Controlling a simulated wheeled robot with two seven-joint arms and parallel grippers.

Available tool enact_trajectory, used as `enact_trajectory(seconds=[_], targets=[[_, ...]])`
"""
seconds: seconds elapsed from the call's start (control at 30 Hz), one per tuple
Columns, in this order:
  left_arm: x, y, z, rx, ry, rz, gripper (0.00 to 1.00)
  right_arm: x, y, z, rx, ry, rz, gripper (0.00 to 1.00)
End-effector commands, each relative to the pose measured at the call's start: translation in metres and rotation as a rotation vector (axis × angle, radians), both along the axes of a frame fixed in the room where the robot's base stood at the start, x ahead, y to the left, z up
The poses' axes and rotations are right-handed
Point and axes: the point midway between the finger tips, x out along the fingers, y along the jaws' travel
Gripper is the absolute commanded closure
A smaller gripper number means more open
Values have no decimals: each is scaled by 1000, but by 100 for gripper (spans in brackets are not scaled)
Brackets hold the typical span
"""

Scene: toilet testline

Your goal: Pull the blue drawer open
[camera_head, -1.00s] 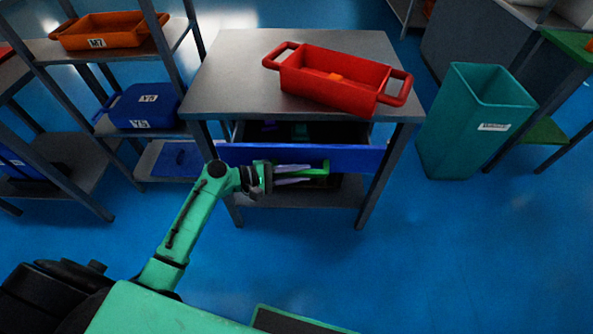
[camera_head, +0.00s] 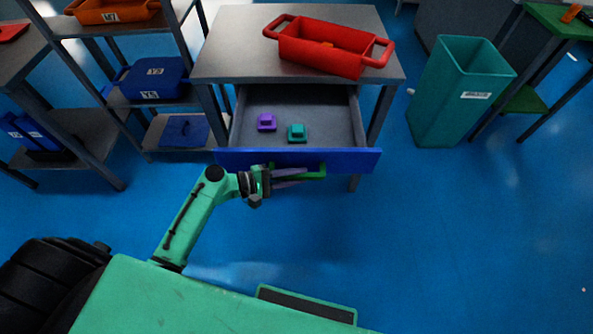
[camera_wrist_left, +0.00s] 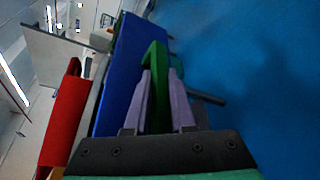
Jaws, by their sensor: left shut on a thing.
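The blue drawer (camera_head: 345,159) sticks out well from under the grey table, and its grey inside shows. A green handle (camera_head: 318,170) sits on its front. My left gripper (camera_head: 298,175) is shut on the green handle, its purple-grey fingers on either side of it. In the left wrist view the fingers (camera_wrist_left: 160,100) flank the green handle (camera_wrist_left: 154,62) beside the blue drawer front (camera_wrist_left: 122,70). A purple object (camera_head: 267,122) and a teal object (camera_head: 297,132) lie inside the drawer. My right gripper is not in view.
A red bin (camera_head: 325,50) with two handles stands on the grey table (camera_head: 232,45). A teal waste bin (camera_head: 455,95) stands to the right. A shelf with blue bins (camera_head: 155,78) is at the left. The blue floor in front is clear.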

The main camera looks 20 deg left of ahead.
Motion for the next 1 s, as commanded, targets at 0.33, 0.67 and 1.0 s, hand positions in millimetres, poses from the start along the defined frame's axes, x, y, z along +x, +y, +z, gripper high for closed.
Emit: enact_trajectory(seconds=[0.33, 0.67, 1.0], targets=[[0, 1, 0, 2, -1, 1, 62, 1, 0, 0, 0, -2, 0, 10], [0, 0, 0, 0, -1, 1, 48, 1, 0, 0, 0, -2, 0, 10], [-9, 15, 2, 2, 1, 2, 48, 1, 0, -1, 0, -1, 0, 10]])
